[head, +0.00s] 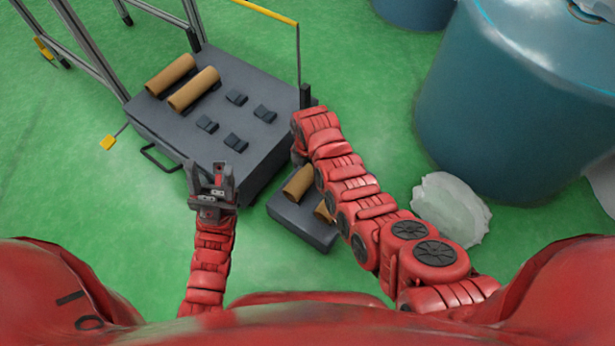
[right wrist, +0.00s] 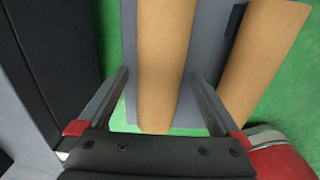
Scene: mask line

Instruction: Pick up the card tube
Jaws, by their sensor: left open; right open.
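Two brown card tubes lie side by side on a small low grey tray (head: 290,222). The nearer-to-cart card tube (head: 299,181) shows in the head view, and the other card tube (head: 322,211) is partly hidden by my right arm. In the right wrist view, one card tube (right wrist: 163,50) lies between the fingers of my open right gripper (right wrist: 160,75), with the other card tube (right wrist: 262,60) to the right. I cannot tell whether the fingers touch it. My right gripper is hidden in the head view. My left gripper (head: 210,178) is open and empty by the cart's front edge.
A dark grey cart (head: 185,125) carries two more card tubes (head: 181,81) and several small dark pads (head: 236,97). Large blue barrels (head: 510,100) stand at the right. A crumpled white bag (head: 450,208) lies beside my right arm. Green floor is clear at the left.

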